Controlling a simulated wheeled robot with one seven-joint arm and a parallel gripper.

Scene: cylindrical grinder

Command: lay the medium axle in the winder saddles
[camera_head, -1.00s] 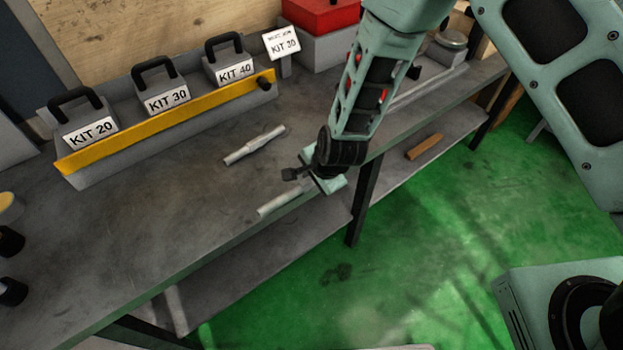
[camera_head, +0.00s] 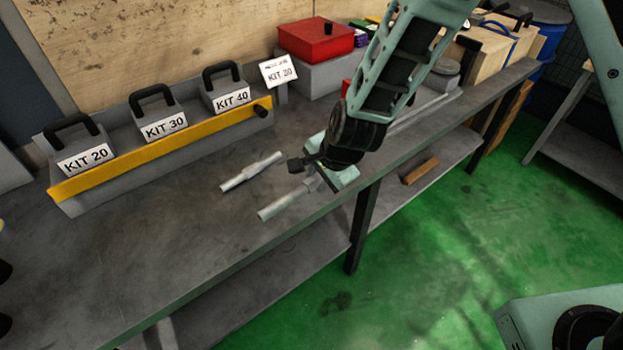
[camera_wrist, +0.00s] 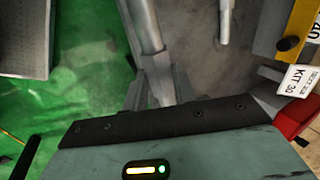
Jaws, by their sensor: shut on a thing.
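Two pale grey stepped axles show on the workbench (camera_head: 150,255). The nearer axle (camera_head: 280,207) lies near the bench's front edge, with its right end at my gripper (camera_head: 314,184). In the wrist view my gripper (camera_wrist: 158,88) is shut on this axle (camera_wrist: 149,35), which runs between the two fingers and away from them. The farther axle (camera_head: 252,171) lies free on the bench, apart from my gripper; its end also shows in the wrist view (camera_wrist: 224,22). I cannot tell from the pictures which axle is the medium one. I cannot make out the winder saddles.
A grey rack with a yellow front rail (camera_head: 165,148) holds the KIT 20, KIT 30 and KIT 40 boxes at the back. A KIT 30 sign (camera_head: 279,72) and a red box (camera_head: 316,40) stand right of it.

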